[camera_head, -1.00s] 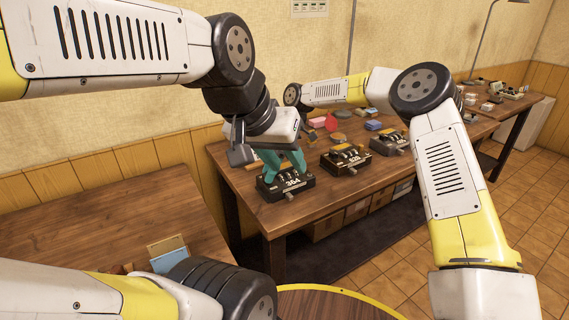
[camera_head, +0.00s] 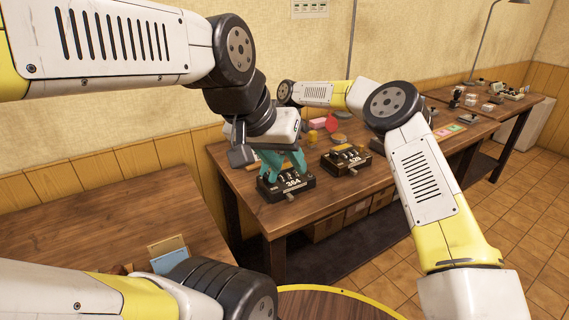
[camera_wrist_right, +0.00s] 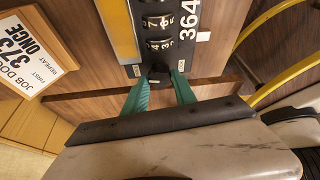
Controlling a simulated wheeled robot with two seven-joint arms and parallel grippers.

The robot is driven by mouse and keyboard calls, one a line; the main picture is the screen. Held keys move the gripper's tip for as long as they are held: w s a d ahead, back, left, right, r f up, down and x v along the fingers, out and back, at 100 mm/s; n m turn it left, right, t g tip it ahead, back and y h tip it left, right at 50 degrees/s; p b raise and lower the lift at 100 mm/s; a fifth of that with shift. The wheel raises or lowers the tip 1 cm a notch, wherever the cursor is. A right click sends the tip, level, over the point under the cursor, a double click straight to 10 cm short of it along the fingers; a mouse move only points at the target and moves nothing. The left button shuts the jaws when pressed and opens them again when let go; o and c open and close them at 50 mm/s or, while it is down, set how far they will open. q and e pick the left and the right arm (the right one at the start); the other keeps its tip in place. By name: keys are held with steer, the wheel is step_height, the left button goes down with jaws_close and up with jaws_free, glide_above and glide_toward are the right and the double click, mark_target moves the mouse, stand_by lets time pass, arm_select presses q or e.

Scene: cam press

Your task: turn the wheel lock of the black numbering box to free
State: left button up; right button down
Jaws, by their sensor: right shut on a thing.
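The black numbering box (camera_head: 292,186) marked 364 stands at the near left corner of the long table. The right wrist view shows the box (camera_wrist_right: 150,12) from above, with its number wheels. My right gripper (camera_head: 283,165) is at the box's left end with its teal fingers. In the right wrist view the gripper (camera_wrist_right: 160,86) is shut on the small dark wheel lock (camera_wrist_right: 158,77), one finger on each side.
A second numbering box (camera_head: 346,160), marked 528, stands to the right on the long table (camera_head: 325,200). A card (camera_wrist_right: 22,52) reading 373 lies beside the 364 box. Coloured pieces lie farther back. The side table (camera_head: 90,225) at left is mostly bare.

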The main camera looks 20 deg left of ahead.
steer(key=shift+f, duration=0.1)
steer(key=c, duration=1)
jaws_free()
steer(key=shift+v, duration=3.95)
